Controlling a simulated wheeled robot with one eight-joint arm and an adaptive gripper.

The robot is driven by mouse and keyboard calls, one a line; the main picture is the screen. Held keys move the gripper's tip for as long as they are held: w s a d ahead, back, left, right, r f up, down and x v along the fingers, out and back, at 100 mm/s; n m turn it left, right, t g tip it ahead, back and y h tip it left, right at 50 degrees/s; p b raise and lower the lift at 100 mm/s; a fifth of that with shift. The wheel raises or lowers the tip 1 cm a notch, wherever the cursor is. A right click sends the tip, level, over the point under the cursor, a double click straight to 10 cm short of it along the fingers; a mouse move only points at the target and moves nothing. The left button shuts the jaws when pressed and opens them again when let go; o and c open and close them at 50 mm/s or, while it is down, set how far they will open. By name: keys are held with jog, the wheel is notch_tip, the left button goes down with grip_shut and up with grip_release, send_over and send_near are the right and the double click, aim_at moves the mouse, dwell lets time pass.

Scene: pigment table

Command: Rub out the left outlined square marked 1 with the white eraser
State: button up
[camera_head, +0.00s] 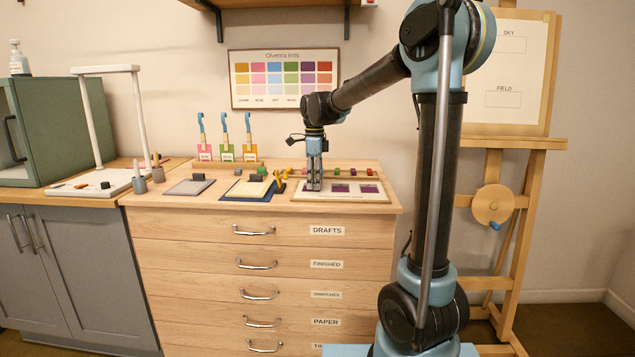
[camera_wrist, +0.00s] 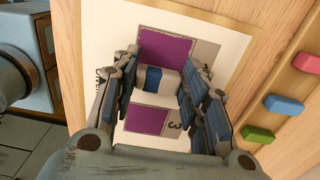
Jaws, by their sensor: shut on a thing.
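My gripper (camera_head: 314,187) points down over the left part of the pale practice sheet (camera_head: 340,197) on the drawer chest. In the wrist view, my gripper (camera_wrist: 160,84) is shut on the white eraser (camera_wrist: 169,80), which has a blue band. In that view, one purple square (camera_wrist: 165,48) lies just beyond the eraser and another purple square (camera_wrist: 145,120) lies nearer, beside a digit that looks like 3. In the head view, two purple squares (camera_head: 340,188) show right of my fingers, which hide the sheet's left part. The mark 1 is not readable. I cannot tell whether the eraser touches the sheet.
Coloured blocks (camera_wrist: 284,105) stand in a row behind the sheet. A yellow item (camera_head: 280,182) and a cream pad on a blue mat (camera_head: 228,196) are left of it. Brushes in labelled holders (camera_head: 226,152) stand behind. An easel (camera_head: 500,150) stands right of the chest.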

aim_at(301, 189)
jog(key=shift+w+a, duration=0.1)
jog(key=shift+a, duration=2.3)
jog(key=shift+d, duration=0.1)
jog(key=shift+d+f, duration=0.1)
jog(key=shift+d, duration=2.65)
jog(key=shift+a, duration=0.1)
jog(key=shift+a, duration=2.75)
notch_tip(301, 189, up, 7)
